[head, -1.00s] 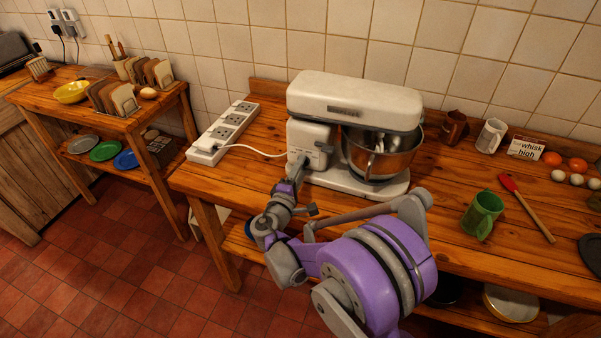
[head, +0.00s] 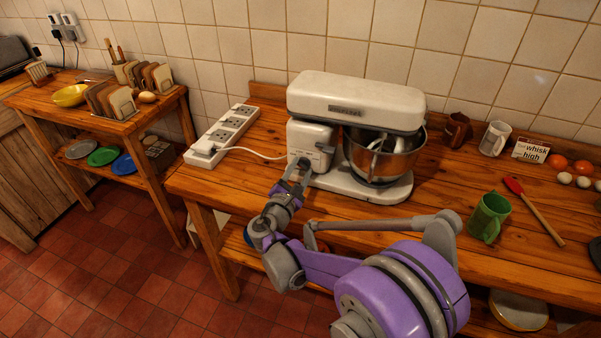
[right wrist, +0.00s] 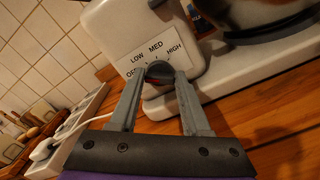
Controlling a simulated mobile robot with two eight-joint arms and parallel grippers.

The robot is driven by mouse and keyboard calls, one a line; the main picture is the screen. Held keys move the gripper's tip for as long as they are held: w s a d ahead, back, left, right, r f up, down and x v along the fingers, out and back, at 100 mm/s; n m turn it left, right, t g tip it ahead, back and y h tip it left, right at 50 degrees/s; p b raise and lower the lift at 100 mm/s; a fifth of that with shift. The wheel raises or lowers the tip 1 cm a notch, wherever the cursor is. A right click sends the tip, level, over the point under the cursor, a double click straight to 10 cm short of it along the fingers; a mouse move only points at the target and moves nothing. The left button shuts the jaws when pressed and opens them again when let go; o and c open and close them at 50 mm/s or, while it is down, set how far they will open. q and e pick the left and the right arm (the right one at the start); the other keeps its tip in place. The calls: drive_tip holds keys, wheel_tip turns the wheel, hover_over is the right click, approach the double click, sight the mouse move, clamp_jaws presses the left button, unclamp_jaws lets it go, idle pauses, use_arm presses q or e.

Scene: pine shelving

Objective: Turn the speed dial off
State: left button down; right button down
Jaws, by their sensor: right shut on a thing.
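The white stand mixer (head: 356,101) stands on the wooden counter with a steel bowl (head: 384,158) under its head. In the right wrist view its label plate (right wrist: 155,52) reads LOW, MED and HIGH, with OFF partly covered by a finger. The dark speed dial (right wrist: 158,72) sits below these words and has a small red mark; which word it points to I cannot tell. My right gripper (right wrist: 160,84) is shut on the dial, one finger on each side. In the head view this gripper (head: 301,166) reaches the mixer's lower left side. My left gripper is not in view.
A white power strip (head: 222,136) lies left of the mixer, with a white cable running to it. A green mug (head: 488,217), a red spatula (head: 534,212), a brown mug (head: 456,131) and a white mug (head: 494,138) stand or lie to the right.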

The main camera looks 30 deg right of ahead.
drive_tip(key=shift+n, duration=0.6)
drive_tip(key=c, duration=0.6)
unclamp_jaws()
drive_tip(key=shift+c, duration=0.2)
drive_tip(key=v, duration=1.1)
drive_tip(key=shift+b, duration=0.3)
